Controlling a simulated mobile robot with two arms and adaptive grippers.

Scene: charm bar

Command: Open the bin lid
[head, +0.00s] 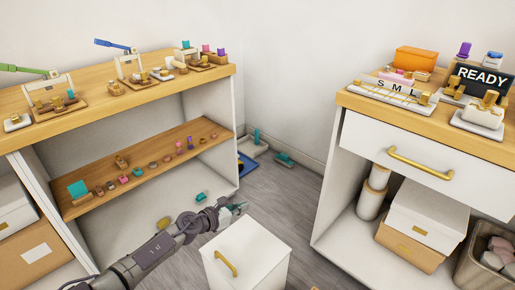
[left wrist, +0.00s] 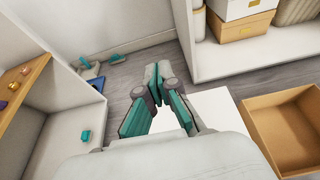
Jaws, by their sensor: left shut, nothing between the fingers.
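The bin (head: 262,242) is a white box on the floor at the bottom centre of the head view, with its white top closed. A gold handle (head: 226,263) sits on its near left part. My left gripper (head: 238,209) is shut and empty, just beyond the bin's far left corner. In the left wrist view my left gripper (left wrist: 158,78) points ahead with its fingers together, and a white surface (left wrist: 212,104), likely the bin's top, lies partly hidden beneath it. Whether the gripper touches the bin cannot be told. My right gripper is not in view.
A wooden-topped shelf unit (head: 150,82) with small items stands left. A drawer cabinet (head: 415,150) with a gold handle stands right, white and brown boxes beneath. Teal objects (head: 284,159) lie on the floor behind. An open brown box (left wrist: 285,133) is right of the white surface.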

